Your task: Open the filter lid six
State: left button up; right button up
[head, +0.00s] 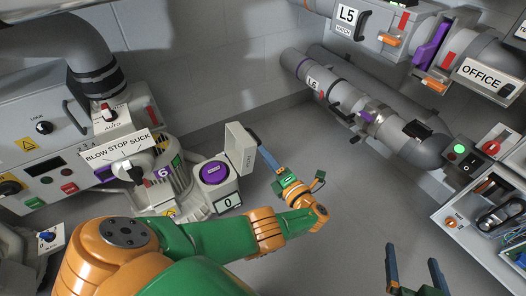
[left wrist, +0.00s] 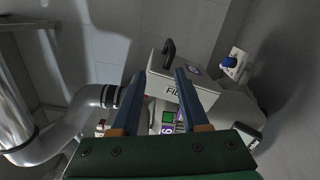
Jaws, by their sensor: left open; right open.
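The filter housing of blower six is a pale grey box (head: 240,148) beside the blower marked with a purple 6 (head: 163,173). In the left wrist view the box (left wrist: 180,88) carries a partly hidden label starting "FIL" and a black handle (left wrist: 168,50). I cannot tell whether its lid is shut. My left gripper (head: 290,163) is open just right of the box. In the left wrist view its blue fingers (left wrist: 159,73) point toward the box, with the handle beyond their tips. My right gripper (head: 412,256) is open and empty at the lower right, far from the box.
A round purple cap (head: 214,173) and a 0 display (head: 228,203) are next to the box. A BLOW STOP SUCK panel (head: 118,150) stands at left. Grey pipes (head: 350,105) run along the upper right. Bare floor (head: 310,230) lies between my grippers.

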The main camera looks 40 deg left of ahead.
pick_arm(q)
jog(key=shift+v, duration=2.5)
